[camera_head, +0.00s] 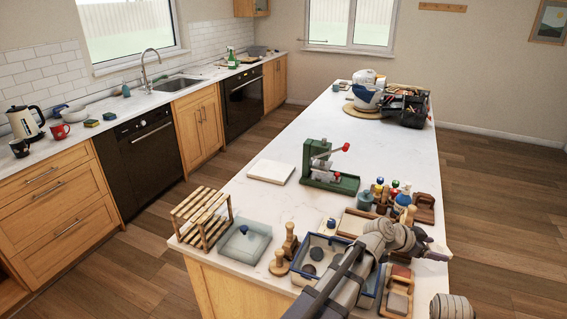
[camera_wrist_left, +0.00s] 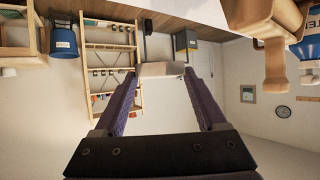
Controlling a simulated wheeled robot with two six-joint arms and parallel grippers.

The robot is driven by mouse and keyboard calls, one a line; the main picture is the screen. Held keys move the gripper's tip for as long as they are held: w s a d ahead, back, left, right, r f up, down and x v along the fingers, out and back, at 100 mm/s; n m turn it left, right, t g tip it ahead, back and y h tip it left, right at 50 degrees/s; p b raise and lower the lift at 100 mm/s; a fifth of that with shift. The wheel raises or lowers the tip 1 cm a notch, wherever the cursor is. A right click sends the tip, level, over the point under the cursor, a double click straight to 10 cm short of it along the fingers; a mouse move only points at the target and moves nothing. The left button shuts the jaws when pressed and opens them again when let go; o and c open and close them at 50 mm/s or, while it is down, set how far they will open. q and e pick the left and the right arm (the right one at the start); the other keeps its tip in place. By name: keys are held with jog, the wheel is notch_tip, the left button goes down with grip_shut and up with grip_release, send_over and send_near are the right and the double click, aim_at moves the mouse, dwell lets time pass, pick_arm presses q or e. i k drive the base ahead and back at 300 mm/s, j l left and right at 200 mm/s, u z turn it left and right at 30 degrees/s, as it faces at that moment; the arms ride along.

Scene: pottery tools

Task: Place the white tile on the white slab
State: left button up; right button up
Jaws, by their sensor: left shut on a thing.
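The white slab (camera_head: 271,171) lies flat and bare on the white island top, left of the green press. My left arm reaches over the near right of the island, and its gripper (camera_head: 428,246) is near the right edge, far to the right of the slab. In the left wrist view, my left gripper (camera_wrist_left: 160,76) is shut on a pale piece, the white tile (camera_wrist_left: 160,69), held between the fingertips. The tile is hard to make out in the head view.
A green press (camera_head: 330,172) stands right of the slab. Several bottles (camera_head: 393,190) stand on the right. A wooden rack (camera_head: 202,216), a glassy lidded box (camera_head: 242,243) and a blue tray (camera_head: 306,278) fill the near side.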

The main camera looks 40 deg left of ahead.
aim_at(272, 169)
jog(key=k+j+z, duration=0.15)
jog(key=j, duration=0.3)
jog(key=j+z, duration=0.2)
jog(key=j, duration=0.25)
jog(key=k+j+z, duration=0.15)
jog(key=j, duration=0.25)
jog(key=k+j+z, duration=0.15)
jog(key=j, duration=0.25)
jog(key=k+j+z, duration=0.35)
jog(key=j, duration=0.3)
jog(key=k+j+z, duration=0.2)
jog(key=j, duration=0.25)
jog(key=k+j+z, duration=0.2)
jog(key=j, duration=0.25)
jog(key=k+j+z, duration=0.2)
jog(key=k+j, duration=0.2)
